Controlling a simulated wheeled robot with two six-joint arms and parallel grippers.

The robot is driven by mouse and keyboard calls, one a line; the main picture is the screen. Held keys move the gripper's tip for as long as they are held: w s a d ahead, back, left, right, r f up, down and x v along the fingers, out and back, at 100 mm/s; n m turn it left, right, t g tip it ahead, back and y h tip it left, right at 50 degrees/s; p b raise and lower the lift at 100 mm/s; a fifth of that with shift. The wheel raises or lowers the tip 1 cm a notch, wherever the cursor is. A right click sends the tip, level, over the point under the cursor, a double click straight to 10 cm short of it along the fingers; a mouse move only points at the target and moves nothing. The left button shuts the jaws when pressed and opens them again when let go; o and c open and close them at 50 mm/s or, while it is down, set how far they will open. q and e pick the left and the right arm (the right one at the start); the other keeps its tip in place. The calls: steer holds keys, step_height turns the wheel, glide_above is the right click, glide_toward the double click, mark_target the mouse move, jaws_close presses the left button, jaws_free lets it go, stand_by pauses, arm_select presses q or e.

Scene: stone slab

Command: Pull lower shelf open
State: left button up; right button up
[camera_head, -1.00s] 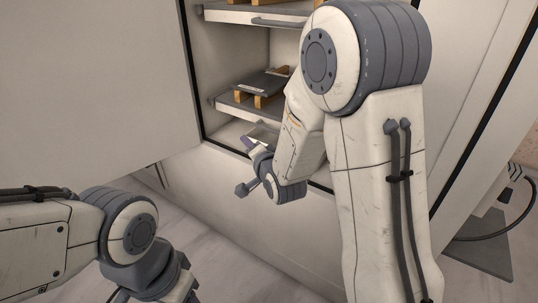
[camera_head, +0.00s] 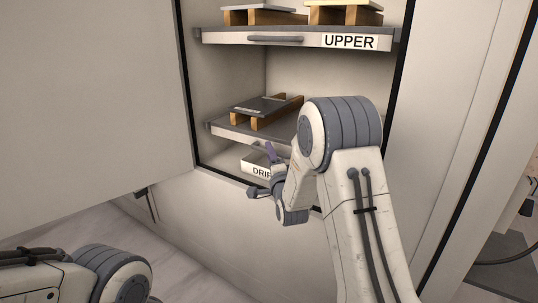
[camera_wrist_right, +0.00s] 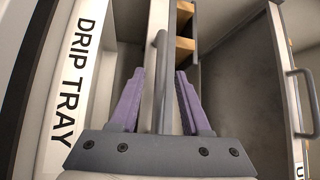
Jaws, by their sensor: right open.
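The lower shelf (camera_head: 228,131) is a grey-edged drawer inside the cabinet, with a dark plate on wooden blocks on it. Its bar handle (camera_wrist_right: 160,65) runs up the middle of the right wrist view. My right gripper (camera_head: 270,153) is at the front of this shelf, partly hidden by its own arm. In the right wrist view its two purple fingers (camera_wrist_right: 159,78) are open, one on each side of the handle. I cannot tell whether either finger touches it. My left gripper is out of view; only my left arm shows at the lower left.
The upper shelf (camera_head: 222,36), labelled UPPER, is above and has its own handle (camera_head: 275,40). A white drip tray (camera_head: 251,161) sits just below the lower shelf. A large pale panel (camera_head: 85,100) stands at the left. Cabinet side walls bound the opening.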

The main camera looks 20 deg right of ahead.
steer(key=shift+w+r, duration=0.15)
steer(key=shift+w, duration=0.7)
jaws_close()
steer(key=shift+d, duration=0.1)
stand_by(0.7)
